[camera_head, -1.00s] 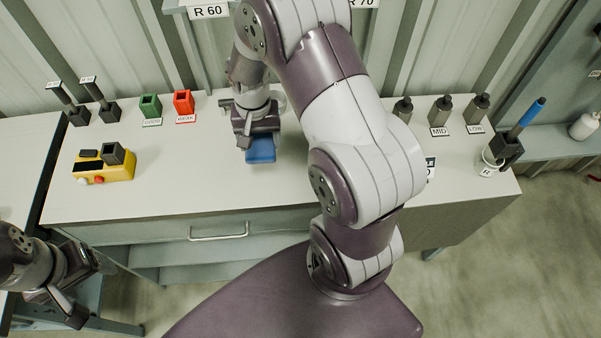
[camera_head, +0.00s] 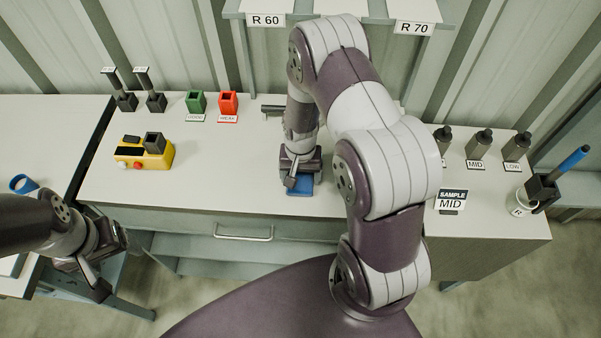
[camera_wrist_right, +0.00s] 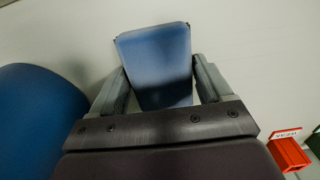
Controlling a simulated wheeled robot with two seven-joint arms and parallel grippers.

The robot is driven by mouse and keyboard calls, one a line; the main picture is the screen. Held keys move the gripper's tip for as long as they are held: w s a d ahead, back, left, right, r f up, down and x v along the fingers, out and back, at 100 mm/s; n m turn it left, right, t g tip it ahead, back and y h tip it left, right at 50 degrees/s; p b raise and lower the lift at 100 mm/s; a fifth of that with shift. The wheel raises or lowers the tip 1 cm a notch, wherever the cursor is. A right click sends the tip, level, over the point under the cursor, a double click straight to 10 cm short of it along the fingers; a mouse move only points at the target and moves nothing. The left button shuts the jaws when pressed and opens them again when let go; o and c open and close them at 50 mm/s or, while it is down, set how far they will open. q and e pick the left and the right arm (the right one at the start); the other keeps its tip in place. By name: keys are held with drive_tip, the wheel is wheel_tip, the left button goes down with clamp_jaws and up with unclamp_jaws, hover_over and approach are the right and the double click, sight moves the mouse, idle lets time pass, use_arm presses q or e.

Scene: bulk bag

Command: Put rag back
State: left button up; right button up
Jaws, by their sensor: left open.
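The blue rag (camera_head: 299,191) is at the front middle of the white bench, under my right gripper (camera_head: 300,178). In the right wrist view the rag (camera_wrist_right: 155,62) is a flat blue piece between the two grey fingers (camera_wrist_right: 160,95), which close on its sides. I cannot tell whether the rag touches the bench top. My left gripper (camera_head: 110,262) is open and empty, low at the left, in front of the bench.
A yellow box (camera_head: 146,153), a green holder (camera_head: 196,102) and a red holder (camera_head: 228,103) stand left on the bench. A SAMPLE MID card (camera_head: 451,200) and a white cup (camera_head: 518,202) are at the right. A blue ring (camera_head: 22,184) lies on the left table.

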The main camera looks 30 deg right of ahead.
sight(300, 177)
drive_tip(key=shift+o, duration=0.8)
drive_tip(key=shift+r, duration=0.1)
drive_tip(key=shift+w+r, duration=0.1)
drive_tip(key=shift+r, duration=0.15)
wheel_tip(300, 177, up, 12)
drive_tip(key=b, duration=0.2)
drive_tip(key=s+a+r+n+t, duration=0.1)
drive_tip(key=s+a+r+n, duration=0.3)
drive_tip(key=s, duration=0.5)
drive_tip(key=a+n, duration=0.1)
drive_tip(key=n, duration=0.1)
drive_tip(key=shift+a+r+n, duration=0.15)
drive_tip(key=shift+n, duration=0.15)
drive_tip(key=shift+s, duration=0.1)
